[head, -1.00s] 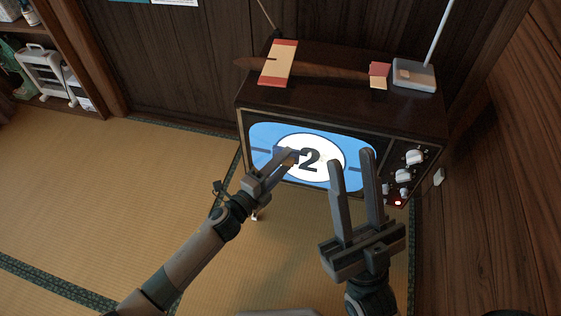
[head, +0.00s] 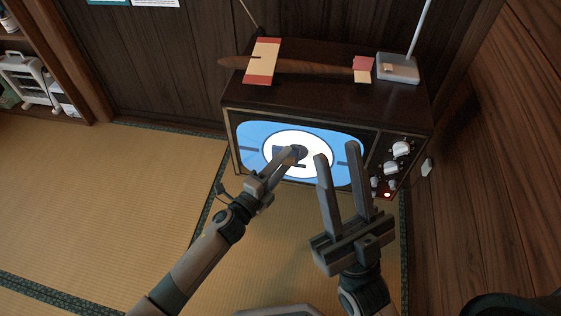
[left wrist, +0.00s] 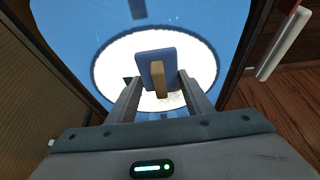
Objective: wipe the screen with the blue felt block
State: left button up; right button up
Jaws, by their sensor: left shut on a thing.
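The screen (head: 346,170) is the lit front of a wooden television, blue with a white oval in the middle. My left gripper (head: 292,153) is in front of the oval. In the left wrist view my left gripper (left wrist: 157,98) is shut on the blue felt block (left wrist: 151,57), holding it by a tan wooden grip. The block is in front of the white oval; I cannot tell whether it touches the glass. In the head view the block is mostly hidden by the fingers. My right gripper (head: 337,151) is open and empty before the screen's right side.
The television (head: 300,105) carries a wooden model plane (head: 312,67) and a grey antenna base (head: 397,68) on top. Its knobs (head: 401,149) are right of the screen. A wooden wall stands at the right. Tatami floor at the left is clear.

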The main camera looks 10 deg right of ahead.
pick_arm(q)
jog(key=shift+d+r, duration=0.1)
jog(key=shift+r, duration=0.05)
jog(key=shift+s+d, duration=0.2)
jog(key=shift+d, duration=0.45)
jog(key=shift+s+d, duration=0.2)
jog(key=shift+d, duration=0.4)
jog(key=shift+s+d, duration=0.15)
jog(key=shift+d, duration=0.25)
jog(key=shift+s+d, duration=0.35)
jog(key=shift+d, duration=0.45)
jog(key=shift+s+d, duration=0.3)
jog(key=shift+d, duration=0.5)
jog(key=d, duration=0.3)
jog(key=shift+s+d, duration=0.15)
jog(key=shift+s, duration=0.25)
